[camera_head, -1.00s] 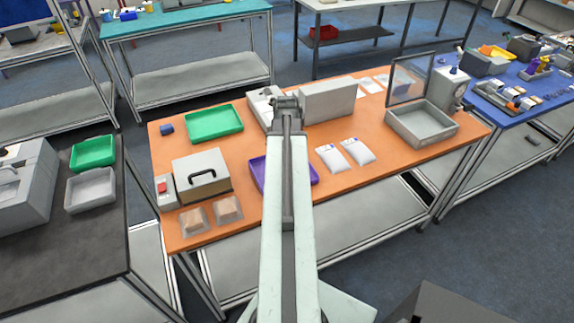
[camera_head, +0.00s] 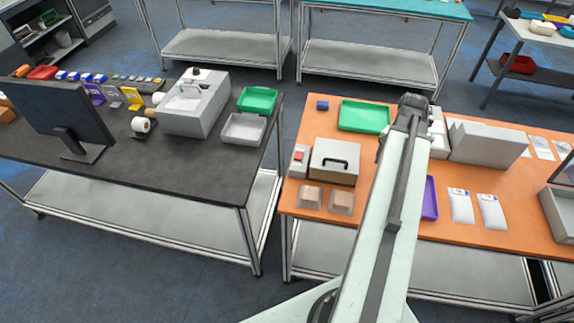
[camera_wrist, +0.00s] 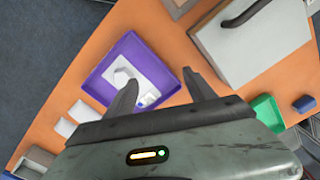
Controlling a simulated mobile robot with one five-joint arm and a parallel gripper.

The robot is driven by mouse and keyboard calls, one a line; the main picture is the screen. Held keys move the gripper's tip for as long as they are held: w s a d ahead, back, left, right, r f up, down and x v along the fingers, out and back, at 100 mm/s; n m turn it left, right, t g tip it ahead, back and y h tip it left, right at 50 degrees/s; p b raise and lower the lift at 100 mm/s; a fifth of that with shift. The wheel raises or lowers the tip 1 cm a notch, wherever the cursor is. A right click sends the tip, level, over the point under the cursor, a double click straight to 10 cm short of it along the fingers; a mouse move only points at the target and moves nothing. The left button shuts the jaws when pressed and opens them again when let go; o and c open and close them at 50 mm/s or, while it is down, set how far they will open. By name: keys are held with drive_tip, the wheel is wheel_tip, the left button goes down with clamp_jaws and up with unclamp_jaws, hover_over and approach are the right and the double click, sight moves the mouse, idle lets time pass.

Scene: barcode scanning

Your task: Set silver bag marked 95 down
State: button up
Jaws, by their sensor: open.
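A pale bag with a printed label (camera_wrist: 147,75) lies in the purple tray (camera_wrist: 103,77) in the wrist view; its number is too small to read. My gripper (camera_wrist: 162,86) is open and empty, with its fingers over the tray's edge. In the head view the purple tray (camera_head: 430,199) is partly hidden behind my arm, and my gripper's end (camera_head: 412,102) shows above the orange table. Two more pale labelled bags lie to the right of the tray, a left one (camera_head: 460,206) and a right one (camera_head: 491,212); their numbers are unreadable too.
On the orange table (camera_head: 297,130) stand a green tray (camera_head: 365,116), a grey box with a black handle (camera_head: 335,158) and two brown packs (camera_head: 326,198). A black table (camera_head: 215,175) to the left holds a monitor (camera_head: 62,112), a grey machine (camera_head: 193,108) and trays.

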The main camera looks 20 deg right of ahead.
drive_tip(key=w+a+n, duration=0.4)
drive_tip(key=w+a, duration=0.3)
drive_tip(key=a, duration=0.4)
drive_tip(key=w+a+n, duration=0.3)
drive_tip(key=w+a, duration=0.3)
drive_tip(key=a, duration=0.5)
drive_tip(key=w+a+n, duration=0.2)
drive_tip(key=a+n, duration=0.4)
drive_tip(key=a, duration=1.3)
drive_tip(key=shift+w+a, duration=0.2)
drive_tip(key=shift+a, duration=0.1)
drive_tip(key=shift+f, duration=0.1)
